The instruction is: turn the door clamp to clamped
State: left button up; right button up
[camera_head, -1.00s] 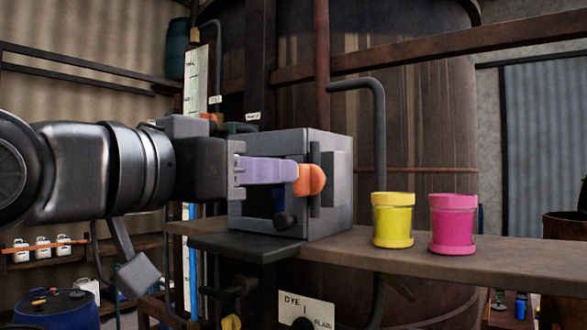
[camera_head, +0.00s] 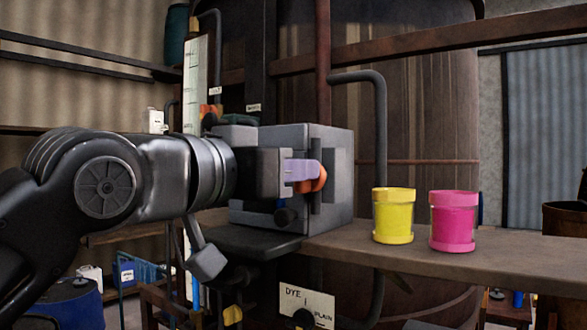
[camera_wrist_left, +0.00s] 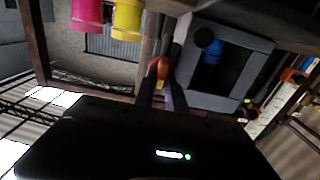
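The door clamp shows as an orange knob (camera_head: 316,182) on the right front edge of a grey box (camera_head: 328,205). It also shows in the left wrist view (camera_wrist_left: 160,67). My left gripper (camera_head: 308,171) has purple fingers and reaches in from the left, its near finger overlapping the knob. In the left wrist view the two fingers (camera_wrist_left: 162,90) stand apart with the knob at their tips. Whether they touch it, I cannot tell. The gripper body hides much of the box front. My right gripper is not in view.
A yellow jar (camera_head: 393,216) and a pink jar (camera_head: 453,220) stand on the brown shelf (camera_head: 500,257) right of the box. A grey bent pipe (camera_head: 379,130) rises behind it. A large dark vat (camera_head: 430,120) fills the background. A DYE sign (camera_head: 306,303) hangs below.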

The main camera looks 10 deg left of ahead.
pick_arm(q)
grip_shut()
jog(key=shift+n, duration=0.4)
jog(key=shift+w+a+f+n, duration=0.1)
jog(key=shift+a+f+n, duration=0.05)
jog(key=shift+n, duration=2.75)
jog(key=shift+w+a+f+n, duration=0.1)
jog(key=shift+a+f+n, duration=0.1)
jog(key=shift+n, duration=2.7)
jog(key=shift+a+f+n, duration=0.15)
jog(key=shift+n, duration=2.75)
jog(key=shift+o, duration=2.4)
grip_release()
jog(key=shift+s, duration=0.15)
